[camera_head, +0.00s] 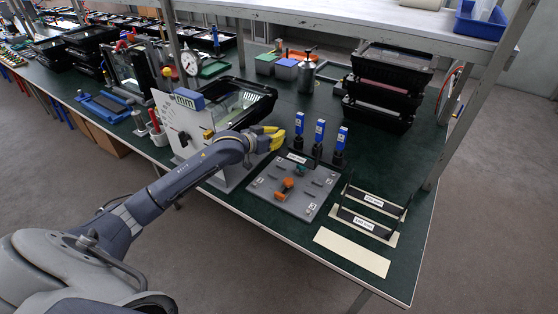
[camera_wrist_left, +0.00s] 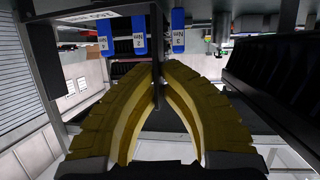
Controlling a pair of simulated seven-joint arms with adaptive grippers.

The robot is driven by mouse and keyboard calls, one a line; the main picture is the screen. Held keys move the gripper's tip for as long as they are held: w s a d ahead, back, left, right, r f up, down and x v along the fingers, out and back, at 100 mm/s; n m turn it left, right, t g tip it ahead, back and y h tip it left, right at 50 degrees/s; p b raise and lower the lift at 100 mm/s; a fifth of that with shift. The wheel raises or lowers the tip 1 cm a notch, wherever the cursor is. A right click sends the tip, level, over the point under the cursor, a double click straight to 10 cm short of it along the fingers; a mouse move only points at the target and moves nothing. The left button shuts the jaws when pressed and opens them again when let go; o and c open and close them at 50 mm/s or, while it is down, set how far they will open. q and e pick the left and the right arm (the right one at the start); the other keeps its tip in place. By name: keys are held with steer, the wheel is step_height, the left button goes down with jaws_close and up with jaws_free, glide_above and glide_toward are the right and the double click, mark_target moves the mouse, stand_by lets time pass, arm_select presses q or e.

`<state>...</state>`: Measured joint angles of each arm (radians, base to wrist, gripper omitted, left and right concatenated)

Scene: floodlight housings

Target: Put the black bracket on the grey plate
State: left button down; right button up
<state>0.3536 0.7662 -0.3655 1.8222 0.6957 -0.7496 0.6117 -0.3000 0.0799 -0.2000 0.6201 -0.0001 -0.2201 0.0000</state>
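Two black brackets with white labels, a rear one (camera_head: 389,206) and a front one (camera_head: 351,216), stand on pale strips right of the plate. I cannot tell which is the task's. My right gripper is not shown.
Several blue-topped drivers (camera_head: 319,132) stand in black holders behind the plate. Stacked black crates (camera_head: 378,95) are at the back right. A white panel with a dial (camera_head: 178,125) stands left of the gripper. A bare cream strip (camera_head: 352,252) lies at the front edge.

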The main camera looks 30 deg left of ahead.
arm_select(q)
steer(key=shift+f, duration=5.55)
steer(key=shift+f, duration=0.1)
steer(key=c, duration=1.6)
jaws_free()
steer(key=v, duration=1.2)
